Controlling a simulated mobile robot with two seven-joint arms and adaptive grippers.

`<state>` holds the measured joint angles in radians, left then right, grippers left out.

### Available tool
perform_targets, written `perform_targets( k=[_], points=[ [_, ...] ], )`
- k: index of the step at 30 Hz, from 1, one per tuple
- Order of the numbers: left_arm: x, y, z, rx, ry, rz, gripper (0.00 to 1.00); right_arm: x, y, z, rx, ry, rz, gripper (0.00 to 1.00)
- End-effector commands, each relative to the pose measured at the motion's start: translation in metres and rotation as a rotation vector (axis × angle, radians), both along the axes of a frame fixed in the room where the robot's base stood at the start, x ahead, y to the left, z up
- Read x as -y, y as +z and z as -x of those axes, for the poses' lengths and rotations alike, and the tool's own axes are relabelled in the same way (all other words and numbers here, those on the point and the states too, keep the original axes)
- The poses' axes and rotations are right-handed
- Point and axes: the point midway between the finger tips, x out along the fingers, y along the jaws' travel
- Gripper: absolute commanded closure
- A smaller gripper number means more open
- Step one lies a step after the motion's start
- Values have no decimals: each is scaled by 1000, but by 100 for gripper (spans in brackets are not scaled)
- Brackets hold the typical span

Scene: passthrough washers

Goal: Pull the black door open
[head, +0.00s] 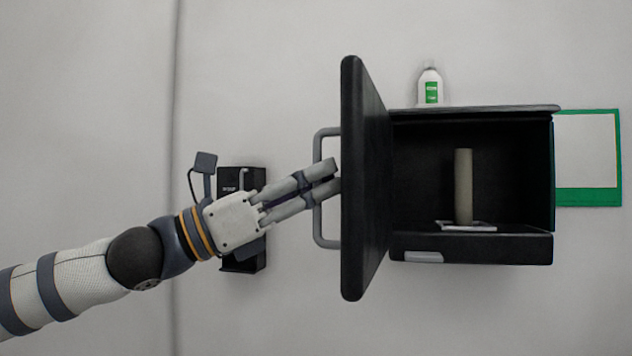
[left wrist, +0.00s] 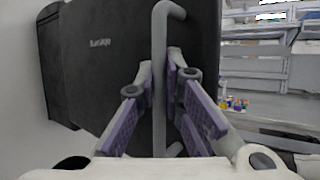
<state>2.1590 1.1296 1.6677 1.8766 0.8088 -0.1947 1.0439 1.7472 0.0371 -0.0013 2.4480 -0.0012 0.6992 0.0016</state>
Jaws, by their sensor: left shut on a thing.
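The black door (head: 366,180) stands open, swung out from the left side of the black box (head: 470,249), seen nearly edge-on in the head view. Its grey bar handle (head: 322,228) is on the door's left face. My left gripper (head: 330,178) is shut on the handle, with its fingertips close to the door. In the left wrist view, the handle (left wrist: 159,60) runs between the two fingers, and the door (left wrist: 110,60) fills the upper middle. My right gripper is not in view.
Inside the box a tan cylinder (head: 464,186) stands near a small flat white item (head: 467,226). A white and green bottle (head: 429,86) is above the box. A green-framed panel (head: 588,197) is at right, and a small black device (head: 241,180) is behind my left gripper.

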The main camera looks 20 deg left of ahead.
Motion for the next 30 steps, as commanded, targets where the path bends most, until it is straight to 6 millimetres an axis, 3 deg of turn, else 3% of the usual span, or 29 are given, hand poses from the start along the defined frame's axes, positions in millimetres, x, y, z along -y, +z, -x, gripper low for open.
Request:
perform_targets(
  k=[3,5,16,24,30],
  points=[
    [-1,0,-1,-3,2,2,100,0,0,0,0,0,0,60],
    [-1,0,-1,-3,2,2,82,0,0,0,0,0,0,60],
    [-6,-2,3,0,3,0,82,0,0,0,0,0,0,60],
    [-59,-27,39,1,9,2,82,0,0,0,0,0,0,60],
    [-86,-42,59,-1,3,3,82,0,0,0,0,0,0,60]
  ],
)
